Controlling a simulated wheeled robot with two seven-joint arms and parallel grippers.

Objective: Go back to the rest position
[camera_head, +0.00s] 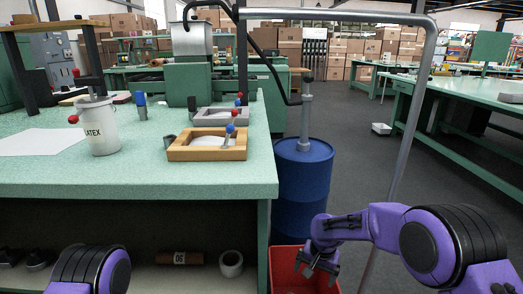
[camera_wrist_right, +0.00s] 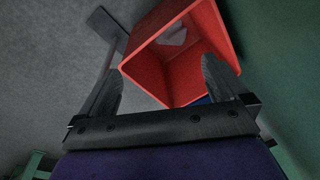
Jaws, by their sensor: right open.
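My right gripper (camera_head: 318,271) is open and empty above a red bin (camera_head: 284,259) on the floor to the right of the green workbench. In the right wrist view, its two dark fingers (camera_wrist_right: 162,85) stand apart with the red bin (camera_wrist_right: 160,78) beyond them. A small pale thing (camera_wrist_right: 174,37) lies inside the bin; I cannot tell what it is. Of my left arm, only a purple and black link shows at the bottom left of the head view. My left gripper is out of view.
A blue drum (camera_head: 302,185) stands behind the bin, and a grey metal pipe frame (camera_head: 409,130) rises beside it. The green bench (camera_head: 200,186) bears a wooden tray (camera_head: 207,155) and a LATEX can (camera_head: 99,128). Open floor (camera_head: 355,150) lies to the right.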

